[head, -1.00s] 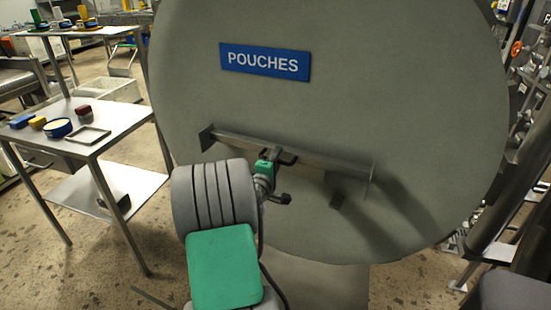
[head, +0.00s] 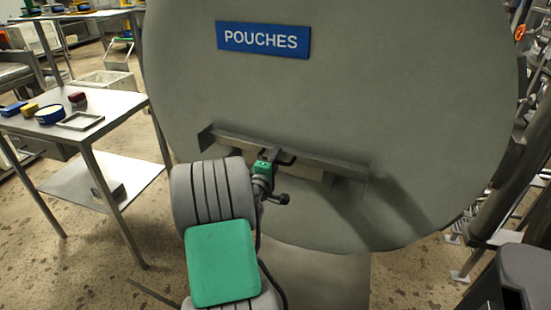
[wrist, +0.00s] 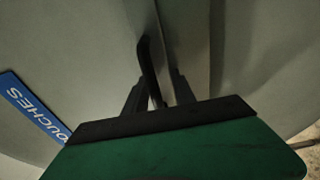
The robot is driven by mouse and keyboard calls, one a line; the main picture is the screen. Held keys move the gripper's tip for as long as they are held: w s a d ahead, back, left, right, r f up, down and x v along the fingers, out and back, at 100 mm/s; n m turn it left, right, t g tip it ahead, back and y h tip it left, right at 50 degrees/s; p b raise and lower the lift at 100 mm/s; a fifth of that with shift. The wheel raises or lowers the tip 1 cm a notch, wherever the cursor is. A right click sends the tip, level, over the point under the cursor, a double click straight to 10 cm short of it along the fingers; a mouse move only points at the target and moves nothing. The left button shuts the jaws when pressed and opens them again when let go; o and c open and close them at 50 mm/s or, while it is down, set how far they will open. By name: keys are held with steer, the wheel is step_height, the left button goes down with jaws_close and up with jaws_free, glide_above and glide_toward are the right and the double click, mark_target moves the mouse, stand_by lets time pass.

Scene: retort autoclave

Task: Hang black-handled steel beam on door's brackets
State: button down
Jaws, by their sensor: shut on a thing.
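The steel beam (head: 322,166) lies across the lower part of the round grey door (head: 400,100), tilted slightly down to the right in the head view. Its black handle (head: 284,157) also shows in the wrist view (wrist: 148,70). My gripper (head: 272,163) is shut on this handle; its two dark fingers show around the handle in the wrist view (wrist: 158,92). A small dark bracket (head: 340,183) shows just below the beam's right part, partly covered by it. The other bracket is hidden. I cannot tell whether the beam touches the brackets.
A blue POUCHES sign (head: 263,39) is on the door above the beam. A steel table (head: 110,103) with small containers stands on the left. Pipes and a dark frame (head: 500,200) stand on the right.

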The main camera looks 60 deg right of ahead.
steer(key=shift+f+b, duration=1.95)
steer(key=shift+f, duration=0.35)
steer(key=shift+f+b, duration=0.4)
steer(key=shift+f, duration=0.1)
